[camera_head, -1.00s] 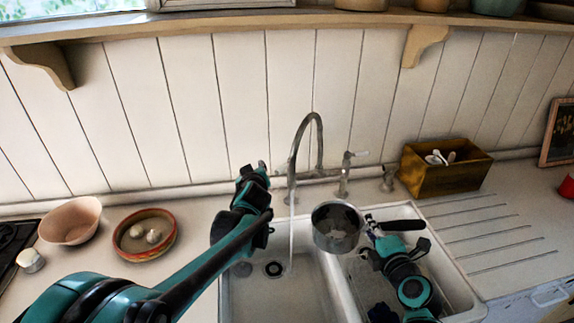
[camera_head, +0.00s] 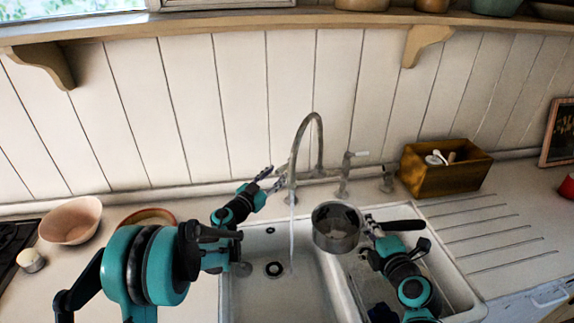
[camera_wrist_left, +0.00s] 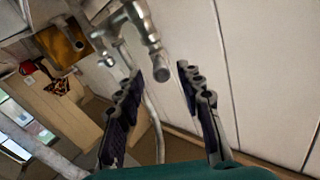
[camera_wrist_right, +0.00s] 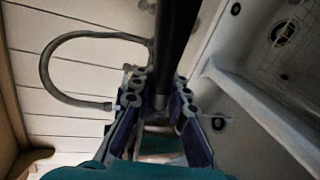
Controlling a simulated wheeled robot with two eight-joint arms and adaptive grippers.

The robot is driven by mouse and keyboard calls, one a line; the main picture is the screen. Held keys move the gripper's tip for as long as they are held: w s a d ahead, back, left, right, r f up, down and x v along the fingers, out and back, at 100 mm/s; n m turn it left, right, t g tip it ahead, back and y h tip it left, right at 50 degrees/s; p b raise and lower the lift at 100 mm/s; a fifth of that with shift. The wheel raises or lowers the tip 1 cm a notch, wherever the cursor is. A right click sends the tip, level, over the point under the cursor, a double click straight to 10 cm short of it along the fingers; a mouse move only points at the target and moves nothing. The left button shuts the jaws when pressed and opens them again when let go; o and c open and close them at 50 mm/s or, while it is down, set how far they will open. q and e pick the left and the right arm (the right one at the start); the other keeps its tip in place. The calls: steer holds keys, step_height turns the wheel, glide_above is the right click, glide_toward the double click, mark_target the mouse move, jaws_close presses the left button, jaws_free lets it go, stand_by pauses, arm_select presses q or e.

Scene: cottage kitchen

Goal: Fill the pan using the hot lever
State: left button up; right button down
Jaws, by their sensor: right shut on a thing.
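The curved metal tap (camera_head: 317,140) stands behind the sink, and a thin water stream (camera_head: 291,235) runs from it into the left basin. The grey pan (camera_head: 336,232) is held over the divider, to the right of the stream. My right gripper (camera_head: 371,229) is shut on its black handle (camera_head: 402,225); the handle also shows in the right wrist view (camera_wrist_right: 177,35). My left gripper (camera_head: 274,177) is open beside the tap's left side, fingers apart. The left wrist view shows tap parts (camera_wrist_left: 160,68) between and beyond its fingers. The right lever (camera_head: 356,154) is clear; the left lever is hard to make out.
The right basin (camera_head: 465,290) lies under my right arm. A wooden box (camera_head: 445,172) with utensils stands behind the ridged drainer (camera_head: 490,230). A pink bowl (camera_head: 70,222) and a red-rimmed dish (camera_head: 148,217) sit at left, the dish partly hidden by my arm.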

mark_target(286, 164)
arm_select(q)
steer(key=x, duration=0.7)
steer(key=shift+w+d, duration=0.2)
steer(key=shift+w, duration=0.15)
jaws_close()
